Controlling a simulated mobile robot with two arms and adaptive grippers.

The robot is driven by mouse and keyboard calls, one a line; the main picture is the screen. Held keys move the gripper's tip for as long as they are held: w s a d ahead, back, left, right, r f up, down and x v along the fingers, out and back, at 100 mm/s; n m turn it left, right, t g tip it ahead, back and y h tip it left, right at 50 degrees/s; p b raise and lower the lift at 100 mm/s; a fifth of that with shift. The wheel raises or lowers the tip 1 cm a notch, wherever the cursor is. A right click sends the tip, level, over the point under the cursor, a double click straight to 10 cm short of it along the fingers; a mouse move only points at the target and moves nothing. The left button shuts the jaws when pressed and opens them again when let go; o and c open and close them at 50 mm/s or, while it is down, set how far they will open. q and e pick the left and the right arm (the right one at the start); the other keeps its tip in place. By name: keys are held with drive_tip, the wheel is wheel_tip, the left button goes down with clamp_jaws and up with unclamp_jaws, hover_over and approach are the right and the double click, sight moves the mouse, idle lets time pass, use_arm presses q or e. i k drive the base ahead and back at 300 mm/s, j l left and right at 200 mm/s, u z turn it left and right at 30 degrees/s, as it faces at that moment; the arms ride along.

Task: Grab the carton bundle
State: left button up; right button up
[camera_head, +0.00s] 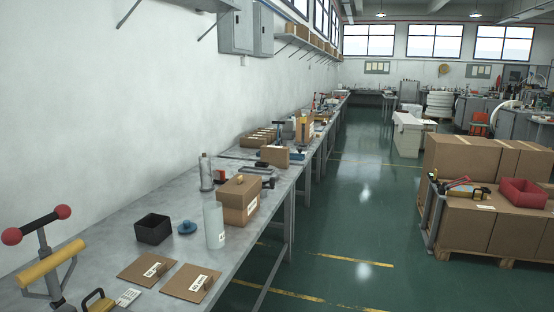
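Two flat brown cardboard pieces with white labels lie side by side near the front of the long grey workbench (245,244). The left flat piece (132,272) and the right flat piece (180,290) each have a small brown part on top. A closed brown carton box (232,207) with a label stands farther along the bench. More brown cartons (463,160) are stacked on a pallet at the right. I cannot tell which of these is the carton bundle. Neither of my grippers is in view.
A black open bin (153,229), a blue knobbed piece (187,228) and a clear cylinder (214,225) stand behind the flat pieces. A yellow-handled device with red knobs (52,255) stands at the left. A red tray (523,193) sits on the pallet cartons. The green aisle floor (345,225) is clear.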

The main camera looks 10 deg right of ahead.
sight(278, 157)
drive_tip(key=i+l+z, duration=0.3)
drive_tip(key=i, duration=0.15)
drive_tip(key=i+l+z, duration=0.15)
drive_tip(key=i+z, duration=0.15)
drive_tip(key=i, duration=0.2)
drive_tip(key=i+l+z, duration=0.1)
drive_tip(key=i+z, duration=0.15)
drive_tip(key=i, duration=1.85)
